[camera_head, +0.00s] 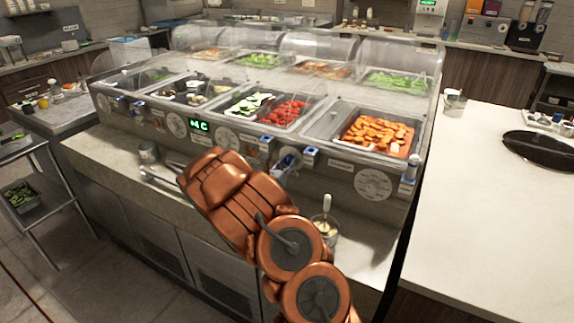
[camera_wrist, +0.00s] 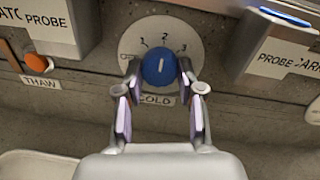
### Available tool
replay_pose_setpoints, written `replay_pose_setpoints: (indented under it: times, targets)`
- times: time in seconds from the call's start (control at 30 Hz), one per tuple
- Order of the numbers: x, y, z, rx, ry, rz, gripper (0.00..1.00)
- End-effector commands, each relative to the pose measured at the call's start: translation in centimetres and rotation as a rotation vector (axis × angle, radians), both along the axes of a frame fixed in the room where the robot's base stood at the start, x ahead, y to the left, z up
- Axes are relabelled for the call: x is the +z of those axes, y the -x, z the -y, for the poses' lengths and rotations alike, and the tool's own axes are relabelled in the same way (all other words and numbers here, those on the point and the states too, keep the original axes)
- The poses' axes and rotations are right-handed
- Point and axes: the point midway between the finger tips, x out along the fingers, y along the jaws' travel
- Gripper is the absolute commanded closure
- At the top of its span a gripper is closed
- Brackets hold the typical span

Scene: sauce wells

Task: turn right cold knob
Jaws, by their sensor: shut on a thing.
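The cold knob (camera_wrist: 160,67) is round and blue with a white pointer line. It sits on a pale round dial marked 1, 2 and 3, above a COLD label (camera_wrist: 157,100). Its pointer stands about upright, near the 2. My gripper (camera_wrist: 161,74) has one finger on each side of the knob and is shut on it. That view shows several pale dials along the counter's front panel, including a right-hand one (camera_head: 374,184).
Probe boxes flank the dial left (camera_wrist: 45,25) and right (camera_wrist: 277,50). An orange THAW button (camera_wrist: 38,62) is at left. The food counter (camera_head: 345,180) has trays under clear guards. A cup with a utensil (camera_head: 326,230) stands on the ledge right of my arm.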

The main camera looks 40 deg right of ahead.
Motion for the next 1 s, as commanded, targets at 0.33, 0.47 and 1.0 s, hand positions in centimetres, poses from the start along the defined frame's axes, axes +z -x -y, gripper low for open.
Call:
replay_pose_setpoints:
  times: [0.33, 0.47, 1.0]
  targets:
    - [-0.48, 0.0, 0.05, 0.0, -0.026, 0.103, 0.97]
    - [-0.75, -0.04, 0.03, 0.001, -0.051, 0.182, 0.97]
    - [-0.65, -0.19, -0.04, 0.003, -0.162, 0.555, 0.97]
